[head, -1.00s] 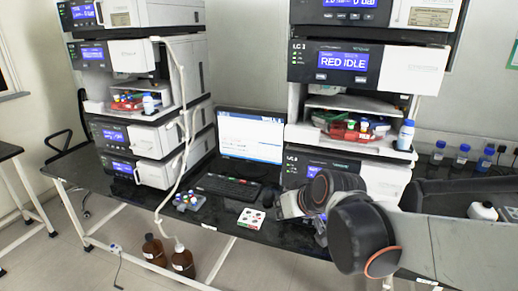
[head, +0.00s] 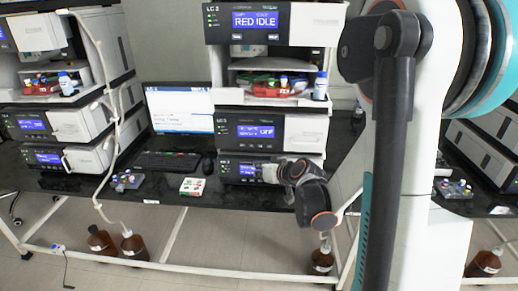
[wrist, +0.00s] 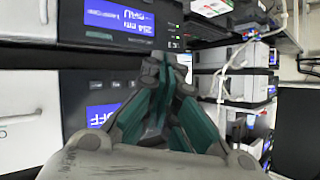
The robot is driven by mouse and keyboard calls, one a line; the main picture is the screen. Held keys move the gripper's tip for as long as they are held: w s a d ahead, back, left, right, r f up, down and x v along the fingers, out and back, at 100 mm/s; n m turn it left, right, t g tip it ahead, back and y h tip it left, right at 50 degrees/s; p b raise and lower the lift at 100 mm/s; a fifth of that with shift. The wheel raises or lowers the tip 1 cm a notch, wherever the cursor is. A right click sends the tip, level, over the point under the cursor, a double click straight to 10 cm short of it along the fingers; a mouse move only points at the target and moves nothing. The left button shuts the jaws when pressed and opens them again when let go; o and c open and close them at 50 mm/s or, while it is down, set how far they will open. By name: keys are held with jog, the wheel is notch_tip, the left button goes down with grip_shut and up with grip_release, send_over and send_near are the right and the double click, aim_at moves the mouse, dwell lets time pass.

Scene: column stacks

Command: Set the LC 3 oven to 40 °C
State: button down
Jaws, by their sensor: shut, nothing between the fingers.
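The LC 3 stack stands in the middle of the head view. Its oven (head: 295,131) has a blue display (head: 256,131) that appears to end in "OFF", with small buttons beneath it. In the wrist view a blue display (wrist: 97,115) also reads "OFF", partly hidden by my gripper. My gripper (wrist: 162,62) is shut and empty, its teal finger pads together. In the head view my gripper (head: 272,172) is low, in front of the module below the oven (head: 235,171) and partly covering its front. I cannot tell whether it touches.
A red tray (head: 262,88) with bottles sits on the shelf above the oven. A monitor (head: 180,108) and keyboard (head: 168,160) stand left of the stack. Brown bottles (head: 133,243) stand on the floor.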

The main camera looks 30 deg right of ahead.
aim_at(260, 146)
jog(key=w+d, duration=0.5)
jog(key=w, duration=0.2)
jog(key=shift+w, duration=0.2)
dwell(0.4)
jog(key=shift+w, duration=0.1)
dwell(1.3)
jog(key=shift+w+d, duration=0.2)
jog(key=shift+w, duration=0.05)
jog(key=shift+w+d, duration=0.2)
jog(key=shift+w, duration=0.1)
dwell(0.7)
jog(key=shift+s, duration=0.1)
dwell(0.4)
jog(key=shift+s+a, duration=0.45)
jog(key=shift+s, duration=0.15)
jog(key=shift+w, duration=0.1)
jog(key=shift+w+d+b, duration=0.25)
jog(key=shift+w+b, duration=0.05)
